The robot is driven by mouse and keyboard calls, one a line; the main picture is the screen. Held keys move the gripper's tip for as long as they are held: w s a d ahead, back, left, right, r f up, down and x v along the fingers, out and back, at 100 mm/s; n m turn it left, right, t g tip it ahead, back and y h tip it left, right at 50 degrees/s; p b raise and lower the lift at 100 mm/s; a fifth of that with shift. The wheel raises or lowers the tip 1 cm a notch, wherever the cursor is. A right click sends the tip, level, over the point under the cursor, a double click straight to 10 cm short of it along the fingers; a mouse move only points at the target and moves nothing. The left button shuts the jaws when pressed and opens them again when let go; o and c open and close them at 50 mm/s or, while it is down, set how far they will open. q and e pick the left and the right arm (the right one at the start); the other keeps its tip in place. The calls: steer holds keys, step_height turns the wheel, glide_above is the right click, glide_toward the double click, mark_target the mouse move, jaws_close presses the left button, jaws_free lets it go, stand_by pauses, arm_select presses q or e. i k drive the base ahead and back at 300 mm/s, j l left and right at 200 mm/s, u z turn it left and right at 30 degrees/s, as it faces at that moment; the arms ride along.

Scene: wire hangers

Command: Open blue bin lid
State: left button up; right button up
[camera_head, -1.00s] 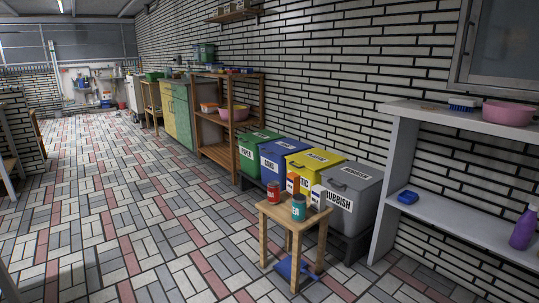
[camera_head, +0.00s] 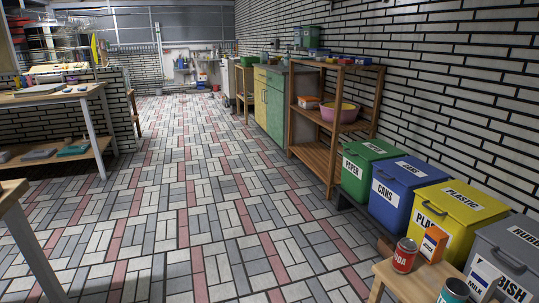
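The blue bin (camera_head: 398,195) is labelled CANS and stands in a row of bins along the right wall. Its blue lid (camera_head: 412,171) looks shut, with a white CANS label on top. It stands between the green PAPER bin (camera_head: 360,176) and the yellow PLASTIC bin (camera_head: 445,219). Neither of my grippers shows in the view.
A wooden stool (camera_head: 398,283) with a red can (camera_head: 405,255), a teal can (camera_head: 453,291) and cartons stands before the yellow and grey bins (camera_head: 505,255). A wooden shelf (camera_head: 333,130) stands beyond the green bin. The tiled floor (camera_head: 200,200) is clear.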

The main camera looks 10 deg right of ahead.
mark_target(410, 171)
steer(key=i+j, duration=0.1)
steer(key=i, duration=0.65)
steer(key=i+j+u, duration=0.1)
steer(key=i, duration=0.7)
